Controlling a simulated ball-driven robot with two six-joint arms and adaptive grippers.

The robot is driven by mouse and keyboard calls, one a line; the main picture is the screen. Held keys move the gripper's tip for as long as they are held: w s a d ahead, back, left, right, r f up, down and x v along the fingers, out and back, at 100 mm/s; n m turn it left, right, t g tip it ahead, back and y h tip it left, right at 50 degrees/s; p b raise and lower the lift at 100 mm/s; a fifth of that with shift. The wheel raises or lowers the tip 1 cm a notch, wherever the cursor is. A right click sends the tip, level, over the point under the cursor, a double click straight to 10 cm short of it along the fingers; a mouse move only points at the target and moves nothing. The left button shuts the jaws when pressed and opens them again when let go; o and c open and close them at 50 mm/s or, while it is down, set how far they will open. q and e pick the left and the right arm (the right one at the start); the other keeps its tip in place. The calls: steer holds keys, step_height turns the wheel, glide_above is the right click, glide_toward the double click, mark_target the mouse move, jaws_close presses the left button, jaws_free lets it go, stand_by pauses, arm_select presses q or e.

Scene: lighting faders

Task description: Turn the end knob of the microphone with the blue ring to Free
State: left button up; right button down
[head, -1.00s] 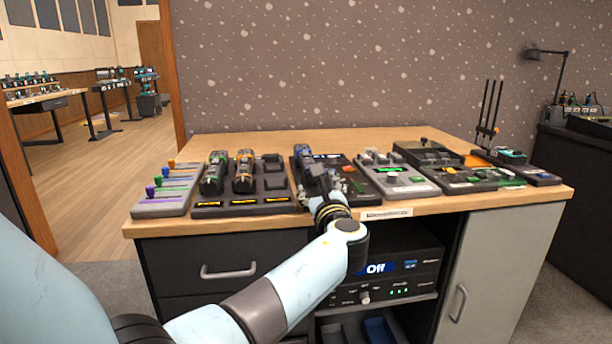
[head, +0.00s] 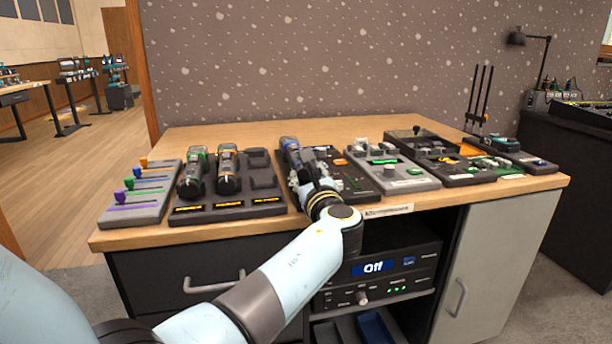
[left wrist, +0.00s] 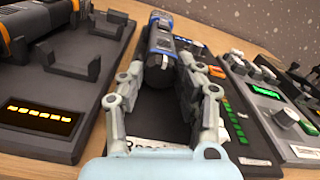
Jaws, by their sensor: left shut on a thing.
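The microphone with the blue ring (head: 290,147) lies on a dark panel on the desk, its near end toward me. In the left wrist view the microphone (left wrist: 160,42) is dark with a blue band, and its end knob (left wrist: 158,74) sits between my fingers. My left gripper (head: 303,178) is at this near end; in the left wrist view its fingers (left wrist: 161,68) are shut on the end knob from both sides. Any marks on the knob are too small to read. A unit display (head: 373,268) below the desk reads Off. My right gripper is not in view.
Left of it, a dark cradle panel (head: 228,209) holds a green-ringed microphone (head: 193,172) and an orange-ringed microphone (head: 228,168). A fader panel (head: 140,200) is at the far left. A grey panel with a green display (head: 400,182) stands close on the right.

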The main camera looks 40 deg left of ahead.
arm_select(q)
steer(key=c, duration=0.5)
steer(key=shift+f+n+b, duration=0.15)
steer(key=shift+n+b, duration=0.25)
steer(key=shift+n, duration=0.2)
steer(key=o, duration=1.1)
step_height(320, 180, up, 10)
steer(key=shift+r, duration=0.15)
